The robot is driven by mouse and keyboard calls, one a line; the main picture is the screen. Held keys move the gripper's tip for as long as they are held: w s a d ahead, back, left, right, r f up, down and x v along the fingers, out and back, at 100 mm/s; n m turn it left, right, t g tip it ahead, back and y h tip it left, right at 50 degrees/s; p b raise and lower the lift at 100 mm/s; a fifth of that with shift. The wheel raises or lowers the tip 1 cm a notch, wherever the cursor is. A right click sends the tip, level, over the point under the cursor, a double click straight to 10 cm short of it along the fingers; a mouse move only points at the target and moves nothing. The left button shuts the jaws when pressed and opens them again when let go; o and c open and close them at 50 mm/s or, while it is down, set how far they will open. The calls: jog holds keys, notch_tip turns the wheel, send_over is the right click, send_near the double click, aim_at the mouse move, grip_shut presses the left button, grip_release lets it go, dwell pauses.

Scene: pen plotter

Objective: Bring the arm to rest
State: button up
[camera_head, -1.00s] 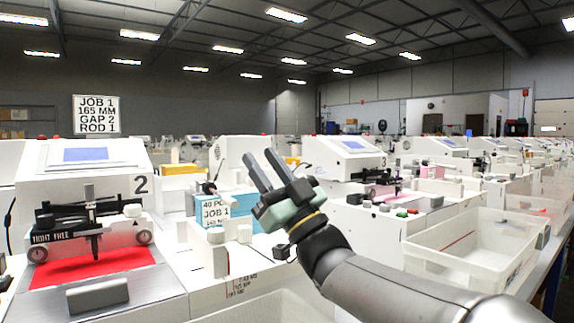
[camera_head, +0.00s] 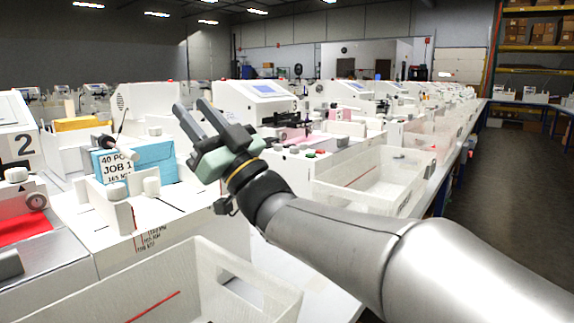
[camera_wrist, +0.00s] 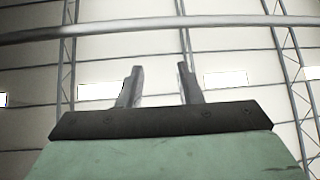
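My gripper (camera_head: 198,118) is raised above the bench in the head view, its fingers pointing up and to the left. The two fingers are apart with nothing between them. In the wrist view the open fingers (camera_wrist: 160,85) stand against the ceiling and its lights. My grey arm reaches in from the lower right. The gripper appears clear of the machines behind it; the exact distance is hard to tell.
Plotter 2 (camera_head: 22,150) with red sheet is at the left edge. A blue JOB 1 box (camera_head: 150,160) stands beside it. White bins lie in front (camera_head: 215,290) and at right (camera_head: 375,180). Open floor (camera_head: 515,190) lies at far right.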

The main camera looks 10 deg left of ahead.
jog(key=w+d+f+m+t+h+p, duration=0.4)
jog(key=w+d+m+t+h+p, duration=0.2)
jog(key=w+d+m+h+p, duration=0.6)
jog(key=s+d+f+g+h+p, duration=0.45)
jog(key=d+f+h, duration=0.25)
jog(key=d+h, duration=0.2)
jog(key=s+d+f+m+g+h+p, duration=0.1)
jog(key=s+d+f+g+p, duration=0.1)
jog(key=s, duration=0.6)
jog(key=s+d+f+g+h+p, duration=0.1)
jog(key=s+d+f+g+p, duration=0.2)
jog(key=s, duration=0.6)
jog(key=s+d+f+m+g+h+p, duration=0.1)
jog(key=s+d+f+g+p, duration=0.1)
jog(key=s+d+g+p, duration=0.3)
jog(key=s+d+g, duration=0.2)
jog(key=s, duration=0.2)
jog(key=shift+f+m, duration=0.2)
jog(key=shift+m, duration=0.1)
jog(key=shift+s+d, duration=0.1)
